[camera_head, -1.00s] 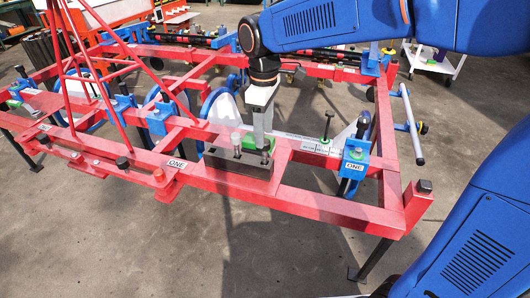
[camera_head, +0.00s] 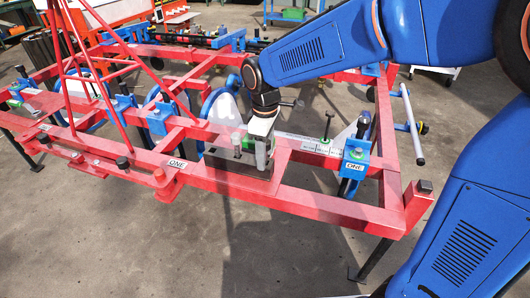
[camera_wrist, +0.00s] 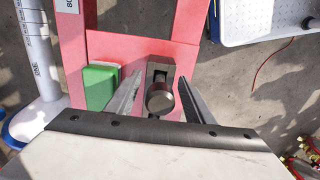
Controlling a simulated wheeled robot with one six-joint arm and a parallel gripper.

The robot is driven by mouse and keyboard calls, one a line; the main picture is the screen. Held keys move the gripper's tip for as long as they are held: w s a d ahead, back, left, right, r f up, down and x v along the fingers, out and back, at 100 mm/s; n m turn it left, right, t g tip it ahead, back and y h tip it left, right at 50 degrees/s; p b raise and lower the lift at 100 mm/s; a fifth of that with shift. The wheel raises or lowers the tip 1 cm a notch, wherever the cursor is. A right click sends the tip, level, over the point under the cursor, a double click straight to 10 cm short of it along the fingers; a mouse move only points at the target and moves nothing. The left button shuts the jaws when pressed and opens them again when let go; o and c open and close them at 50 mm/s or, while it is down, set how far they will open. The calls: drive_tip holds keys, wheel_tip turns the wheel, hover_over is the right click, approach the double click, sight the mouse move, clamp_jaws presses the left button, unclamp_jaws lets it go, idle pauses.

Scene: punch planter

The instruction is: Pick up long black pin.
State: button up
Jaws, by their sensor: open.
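My gripper (camera_head: 263,158) points down over the red frame at the dark grey block. In the wrist view its two fingers (camera_wrist: 158,100) are open, one on each side of a dark round-headed pin (camera_wrist: 160,98) in a grey bracket. A gap seems to show beside the pin. In the head view the fingers mostly hide this pin, so I cannot tell its length. Another slim black pin (camera_head: 328,124) stands upright on the pale bar to the right, apart from my gripper.
A green block (camera_wrist: 100,86) sits left of the fingers. A grey cylinder (camera_head: 237,142) stands on the dark block (camera_head: 235,163). Blue clamps (camera_head: 353,160) and red rods (camera_head: 95,75) rise from the red frame (camera_head: 330,207). A white cart (camera_wrist: 255,18) is beyond it.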

drive_tip(key=shift+c, duration=0.6)
clamp_jaws()
